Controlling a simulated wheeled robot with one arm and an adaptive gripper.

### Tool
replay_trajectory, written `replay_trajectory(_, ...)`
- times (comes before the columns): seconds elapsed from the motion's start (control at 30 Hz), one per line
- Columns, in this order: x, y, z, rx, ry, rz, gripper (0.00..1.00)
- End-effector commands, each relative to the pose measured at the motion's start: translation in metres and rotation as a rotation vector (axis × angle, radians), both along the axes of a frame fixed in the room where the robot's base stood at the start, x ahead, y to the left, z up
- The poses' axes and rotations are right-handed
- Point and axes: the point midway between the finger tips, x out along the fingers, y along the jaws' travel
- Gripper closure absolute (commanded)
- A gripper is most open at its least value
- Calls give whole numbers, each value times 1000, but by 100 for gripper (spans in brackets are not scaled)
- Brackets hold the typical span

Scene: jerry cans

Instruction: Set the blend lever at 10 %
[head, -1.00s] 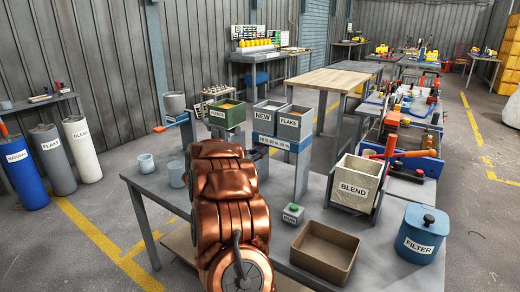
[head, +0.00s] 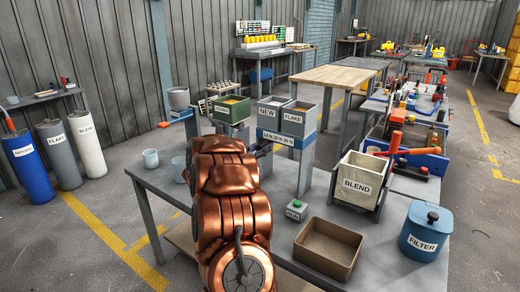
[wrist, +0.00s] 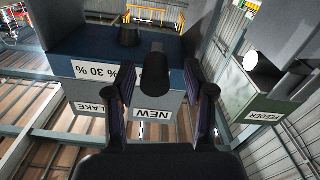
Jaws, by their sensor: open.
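The blue blend stand (head: 286,139) carries a white percent scale and the grey NEW (head: 270,110) and FLAKE (head: 298,117) bins. In the wrist view it appears upside down, with the scale (wrist: 92,71) partly covered; "30 %" is readable. A dark rounded handle (wrist: 155,75), seemingly the blend lever, is in front of the scale's right part, with a short grey stem behind. My gripper (wrist: 158,92) is open, its fingers on either side of this handle, no contact visible. I cannot read the lever's setting.
The green FEEDER box (head: 234,108) is close beside the stand, also in the wrist view (wrist: 262,110). A green RUN button (head: 296,204), brown tray (head: 328,248), BLEND bin (head: 358,180) and FILTER canister (head: 425,232) occupy the bench's right.

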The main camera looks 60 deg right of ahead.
Motion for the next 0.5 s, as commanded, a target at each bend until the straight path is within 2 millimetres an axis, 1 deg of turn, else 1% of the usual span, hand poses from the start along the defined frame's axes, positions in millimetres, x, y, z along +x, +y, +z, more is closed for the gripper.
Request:
replay_trajectory(0.3,5,60,1,0,-1,6,46)
replay_trajectory(0.5,6,91,0,1,0,7,46)
